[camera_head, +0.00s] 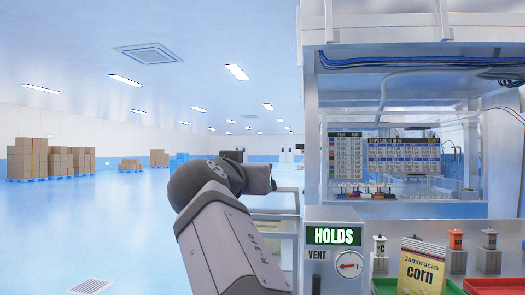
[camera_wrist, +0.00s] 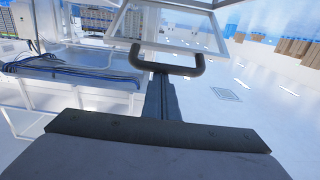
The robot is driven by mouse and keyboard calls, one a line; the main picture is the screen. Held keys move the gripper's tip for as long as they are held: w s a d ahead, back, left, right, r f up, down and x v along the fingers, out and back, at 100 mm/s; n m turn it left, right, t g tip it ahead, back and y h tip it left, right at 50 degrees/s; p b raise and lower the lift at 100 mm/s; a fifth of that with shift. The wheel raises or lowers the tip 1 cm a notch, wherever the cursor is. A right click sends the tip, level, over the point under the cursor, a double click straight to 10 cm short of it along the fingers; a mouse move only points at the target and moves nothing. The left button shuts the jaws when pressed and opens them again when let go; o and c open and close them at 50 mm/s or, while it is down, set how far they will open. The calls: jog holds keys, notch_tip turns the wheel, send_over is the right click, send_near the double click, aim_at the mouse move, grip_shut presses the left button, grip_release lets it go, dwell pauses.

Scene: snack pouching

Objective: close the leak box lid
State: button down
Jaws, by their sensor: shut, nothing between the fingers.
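A dark U-shaped handle (camera_wrist: 190,71) hangs from the lid's near edge. My gripper (camera_wrist: 163,75) is shut and empty, its fingertips at the middle of the handle bar. I cannot tell whether they touch it. In the head view my arm hides the gripper's tips and part of the box.
A yellow corn pouch (camera_head: 421,268) stands right of the panel, between a green bin (camera_head: 385,286) and a red bin (camera_head: 490,286). Blue cables (camera_wrist: 70,70) run along a frame left of the gripper. Open floor (camera_head: 90,225) lies to the left.

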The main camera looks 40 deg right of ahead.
notch_tip(320, 180, down, 13)
jog(key=s+a+t+h+b, duration=0.2)
jog(key=t+h+b, duration=0.1)
jog(key=b, duration=2.2)
jog(key=shift+s+a+r, duration=0.2)
jog(key=shift+s+a, duration=0.15)
jog(key=shift+a, duration=0.05)
jog(key=shift+w+f+b, duration=0.15)
jog(key=shift+f+b, duration=0.05)
jog(key=shift+b, duration=0.15)
jog(key=shift+r, duration=0.1)
notch_tip(320, 180, up, 5)
jog(key=s+p, duration=0.1)
jog(key=p, duration=0.3)
jog(key=f+b+v, duration=0.1)
jog(key=b+v, duration=0.4)
jog(key=v, duration=0.5)
jog(key=shift+f+b, duration=0.35)
jog(key=shift+w+a, duration=0.1)
